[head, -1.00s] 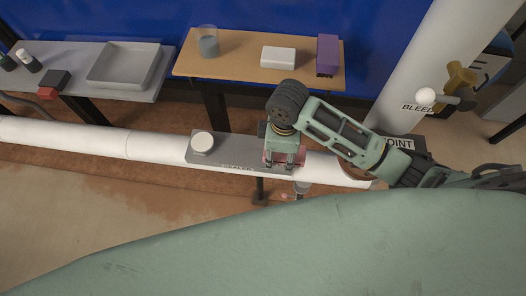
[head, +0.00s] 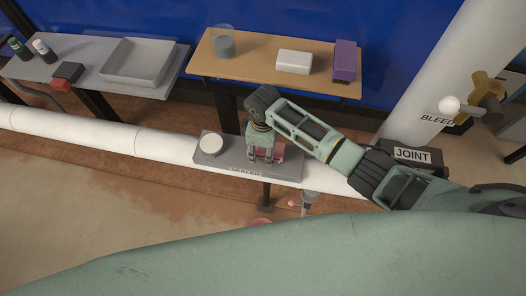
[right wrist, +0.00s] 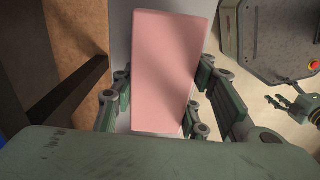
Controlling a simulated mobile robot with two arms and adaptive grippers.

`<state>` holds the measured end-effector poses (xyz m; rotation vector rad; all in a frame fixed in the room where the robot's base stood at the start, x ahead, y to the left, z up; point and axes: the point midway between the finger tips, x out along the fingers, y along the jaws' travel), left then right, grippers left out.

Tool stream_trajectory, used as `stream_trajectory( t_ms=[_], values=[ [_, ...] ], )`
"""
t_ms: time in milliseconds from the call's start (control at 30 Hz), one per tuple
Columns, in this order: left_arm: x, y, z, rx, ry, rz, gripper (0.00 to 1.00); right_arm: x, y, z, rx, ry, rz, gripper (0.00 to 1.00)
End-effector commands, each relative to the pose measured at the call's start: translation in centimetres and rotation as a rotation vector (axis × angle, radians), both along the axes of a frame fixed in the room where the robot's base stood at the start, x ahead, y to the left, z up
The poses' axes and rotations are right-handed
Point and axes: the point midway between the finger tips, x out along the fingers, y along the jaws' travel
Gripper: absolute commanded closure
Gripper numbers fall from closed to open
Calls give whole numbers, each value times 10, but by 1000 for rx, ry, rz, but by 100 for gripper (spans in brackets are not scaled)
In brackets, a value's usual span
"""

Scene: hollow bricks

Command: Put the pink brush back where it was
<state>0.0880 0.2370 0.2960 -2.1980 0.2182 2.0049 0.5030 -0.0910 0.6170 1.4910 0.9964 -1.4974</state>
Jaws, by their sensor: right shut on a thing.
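The pink brush shows as a pink block (right wrist: 168,70) between the fingers of my right gripper (right wrist: 160,100) in the right wrist view. In the head view, my right gripper (head: 262,160) points down over the right part of the grey sealer tray (head: 225,165), shut on the brush (head: 279,150). The fingers partly hide the brush. I cannot tell whether the brush touches the tray. A gripper that looks like my left one (right wrist: 292,104) shows at the right of the right wrist view, its fingers apart and empty.
A round white lidded thing (head: 211,145) sits on the tray's left part. The tray is at the white pipe (head: 100,137). A wooden table (head: 270,76) behind holds a glass, a white box and a purple block. A JOINT box (head: 412,155) stands right.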

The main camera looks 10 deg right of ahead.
Motion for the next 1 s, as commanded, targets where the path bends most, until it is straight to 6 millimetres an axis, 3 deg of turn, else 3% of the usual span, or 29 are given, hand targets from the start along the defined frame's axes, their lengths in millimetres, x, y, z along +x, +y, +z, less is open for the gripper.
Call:
stream_trajectory(
  t_ms=[100, 467, 500, 700, 1000],
  values=[
    [0, -1, -2, -1, 0, 1, 40, 1, 1, -11, 1, -1, 0, 93],
    [0, -3, -3, -3, 0, 1, 40, 1, 1, -15, 1, -3, -1, 93],
    [0, -3, -2, -3, 0, 1, 40, 1, 0, -14, 1, -3, 0, 56],
    [0, -3, -2, -3, 0, 1, 40, 0, 0, -14, 1, -2, 0, 40],
    [0, -3, -1, -3, 0, 1, 40, 1, 0, -12, 1, -3, 0, 40]
  ],
)
